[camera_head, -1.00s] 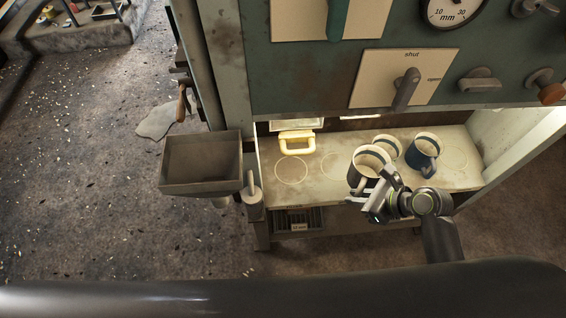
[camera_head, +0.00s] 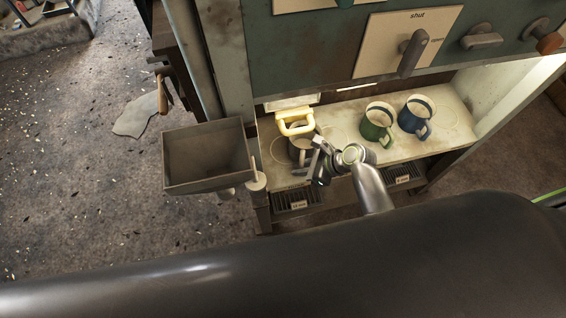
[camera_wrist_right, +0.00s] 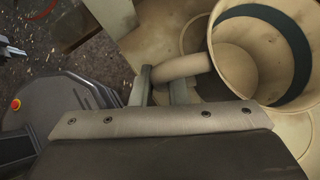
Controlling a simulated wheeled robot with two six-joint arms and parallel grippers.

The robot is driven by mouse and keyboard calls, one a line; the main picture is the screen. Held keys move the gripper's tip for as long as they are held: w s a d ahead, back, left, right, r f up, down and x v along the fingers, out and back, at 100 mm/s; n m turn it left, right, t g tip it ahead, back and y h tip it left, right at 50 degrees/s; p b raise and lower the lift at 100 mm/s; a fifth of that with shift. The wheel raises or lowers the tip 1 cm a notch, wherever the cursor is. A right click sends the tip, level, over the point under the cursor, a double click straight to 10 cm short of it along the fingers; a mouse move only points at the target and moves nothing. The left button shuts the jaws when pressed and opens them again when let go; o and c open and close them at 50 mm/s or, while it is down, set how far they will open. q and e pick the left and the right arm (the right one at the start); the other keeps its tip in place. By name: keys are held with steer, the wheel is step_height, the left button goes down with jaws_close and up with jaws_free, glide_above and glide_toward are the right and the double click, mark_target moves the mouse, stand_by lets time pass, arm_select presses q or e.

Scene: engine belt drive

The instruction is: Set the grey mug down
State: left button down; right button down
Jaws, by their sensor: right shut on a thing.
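The grey mug (camera_head: 299,149) is upright at the left part of the pale shelf (camera_head: 345,150), by a ring mark (camera_head: 278,150). My right gripper (camera_head: 318,161) is at its right side, shut on its handle. The right wrist view shows the handle (camera_wrist_right: 181,67) between the two fingers, and the mug's open, cream inside with a dark band (camera_wrist_right: 245,60). The mug is partly hidden by the gripper in the head view. I cannot tell whether its base touches the shelf. My left gripper is not in view.
A green mug (camera_head: 377,124) and a blue mug (camera_head: 416,115) stand on the shelf to the right. A grey open bin (camera_head: 207,157) hangs at the left. A panel with a lever (camera_head: 411,52) overhangs the shelf.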

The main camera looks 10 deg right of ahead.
steer(key=shift+w+a, duration=0.45)
steer(key=shift+a, duration=0.3)
steer(key=w+a, duration=0.2)
steer(key=a, duration=0.1)
steer(key=shift+a, duration=0.2)
steer(key=shift+s+f, duration=0.1)
steer(key=shift+f, duration=0.5)
steer(key=shift+d+f, duration=0.1)
steer(key=shift+f, duration=0.05)
steer(key=shift+f, duration=0.1)
steer(key=c, duration=1.4)
jaws_free()
